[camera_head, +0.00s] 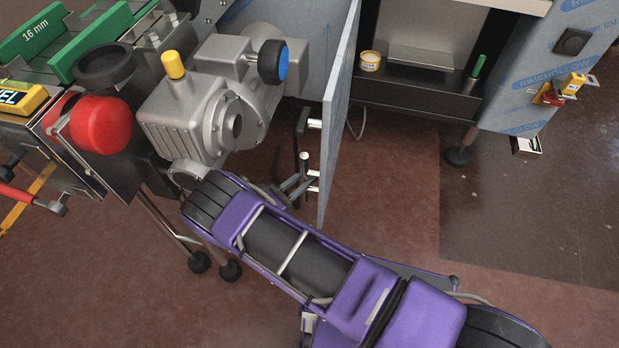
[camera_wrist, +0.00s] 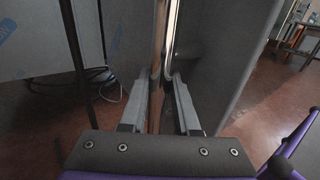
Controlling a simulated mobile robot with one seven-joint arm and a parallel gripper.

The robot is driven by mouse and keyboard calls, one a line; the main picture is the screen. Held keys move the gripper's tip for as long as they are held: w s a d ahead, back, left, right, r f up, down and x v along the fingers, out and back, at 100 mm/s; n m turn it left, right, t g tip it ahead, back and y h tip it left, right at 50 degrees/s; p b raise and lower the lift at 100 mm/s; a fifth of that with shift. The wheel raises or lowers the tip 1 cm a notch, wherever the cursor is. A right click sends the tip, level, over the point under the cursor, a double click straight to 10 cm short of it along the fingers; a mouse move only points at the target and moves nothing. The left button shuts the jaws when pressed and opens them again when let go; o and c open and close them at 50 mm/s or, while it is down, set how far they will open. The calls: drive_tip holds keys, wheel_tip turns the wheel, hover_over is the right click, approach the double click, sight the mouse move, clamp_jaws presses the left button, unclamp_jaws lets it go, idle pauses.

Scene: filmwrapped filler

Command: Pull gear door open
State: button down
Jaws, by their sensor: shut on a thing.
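The gear door (camera_head: 340,115) is a grey panel seen almost edge-on in the head view, standing out from the machine front. Its dark upright bar handle (camera_head: 301,121) is on the left face, on light mounts. My gripper (camera_head: 297,186) is at the handle's lower part. In the wrist view my gripper (camera_wrist: 165,80) has its two grey fingers on either side of the upright handle bar (camera_wrist: 160,45), shut on it. The door's face (camera_wrist: 215,60) fills the right of the wrist view. The fingertip contact is partly hidden in the head view.
A grey motor (camera_head: 200,110) with a yellow cap and a blue-black knob stands left of the door. A red knob (camera_head: 100,124) is further left. A dark shelf recess (camera_head: 420,95) is right of the door. Floor (camera_head: 385,200) is clear right of the door.

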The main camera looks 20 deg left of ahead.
drive_tip(key=c, duration=0.7)
unclamp_jaws()
drive_tip(key=shift+o, duration=0.2)
drive_tip(key=v, duration=1.7)
drive_tip(key=shift+s, duration=0.25)
drive_tip(key=shift+r, duration=0.1)
